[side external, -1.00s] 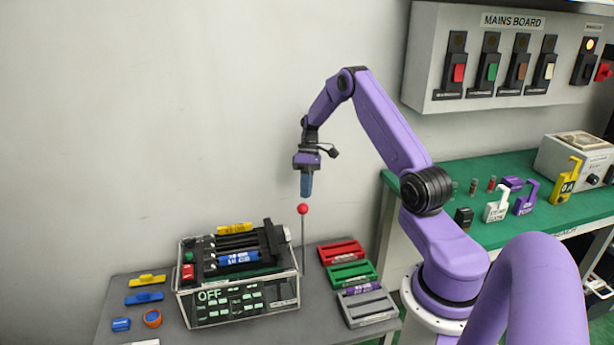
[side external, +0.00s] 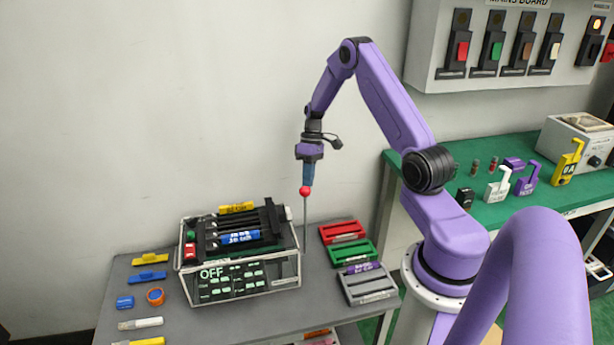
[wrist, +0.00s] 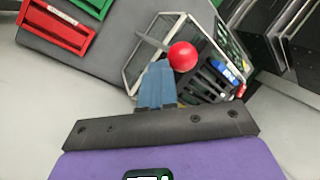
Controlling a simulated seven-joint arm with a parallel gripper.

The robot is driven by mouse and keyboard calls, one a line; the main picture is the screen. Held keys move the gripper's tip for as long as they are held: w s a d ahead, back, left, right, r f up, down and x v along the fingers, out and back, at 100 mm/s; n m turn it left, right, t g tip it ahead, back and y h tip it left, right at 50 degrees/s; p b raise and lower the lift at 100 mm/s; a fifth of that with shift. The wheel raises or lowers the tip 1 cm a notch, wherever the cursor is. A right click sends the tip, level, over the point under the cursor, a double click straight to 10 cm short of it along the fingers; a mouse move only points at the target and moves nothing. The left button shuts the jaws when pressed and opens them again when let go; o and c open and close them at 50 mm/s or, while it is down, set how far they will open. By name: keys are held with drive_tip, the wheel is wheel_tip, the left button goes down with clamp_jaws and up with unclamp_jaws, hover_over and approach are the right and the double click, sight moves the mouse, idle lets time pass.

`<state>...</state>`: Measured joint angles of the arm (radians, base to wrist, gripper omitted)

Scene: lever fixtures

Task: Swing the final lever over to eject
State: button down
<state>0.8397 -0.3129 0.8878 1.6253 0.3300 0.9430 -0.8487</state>
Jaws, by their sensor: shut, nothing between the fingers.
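The lever is a thin grey rod with a red ball knob (side external: 305,190), standing upright at the right side of the clear-walled fixture box (side external: 245,283). A panel on the box reads "OFF". My gripper (side external: 308,182) is shut and empty, pointing down at the knob. In the side view its blue fingertips overlap the top of the knob. In the wrist view the red knob (wrist: 183,56) is just beside the tips of the blue fingers (wrist: 158,78). I cannot tell whether they touch.
Red, green and grey trays (side external: 347,252) lie right of the box. Yellow and blue pieces (side external: 148,276) and an orange-blue ring lie on its left. A green bench (side external: 470,190) with padlock-shaped tags stands at the right, below the mains board (side external: 510,45).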

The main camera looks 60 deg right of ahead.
drive_tip(key=shift+s+a, duration=2)
drive_tip(key=shift+s, duration=0.05)
drive_tip(key=shift+r, duration=0.15)
drive_tip(key=s+v, duration=0.1)
drive_tip(key=v, duration=0.9)
drive_tip(key=s+a+r+n+h, duration=0.1)
drive_tip(key=s+a+r+n, duration=0.15)
drive_tip(key=a, duration=0.75)
drive_tip(key=s+a+r+n+h, duration=0.1)
drive_tip(key=a+r+n+h, duration=0.15)
drive_tip(key=a, duration=0.75)
drive_tip(key=s+a+r+n, duration=0.1)
drive_tip(key=s+a+n, duration=0.1)
drive_tip(key=s, duration=0.4)
drive_tip(key=s+a+r+n+t, duration=0.1)
drive_tip(key=s+a+n, duration=0.1)
drive_tip(key=s+a, duration=0.2)
drive_tip(key=s+a+n, duration=0.2)
drive_tip(key=s+a, duration=0.1)
drive_tip(key=s, duration=0.6)
drive_tip(key=shift+s+r+n, duration=0.25)
drive_tip(key=shift+r+n, duration=0.05)
drive_tip(key=shift+r, duration=0.1)
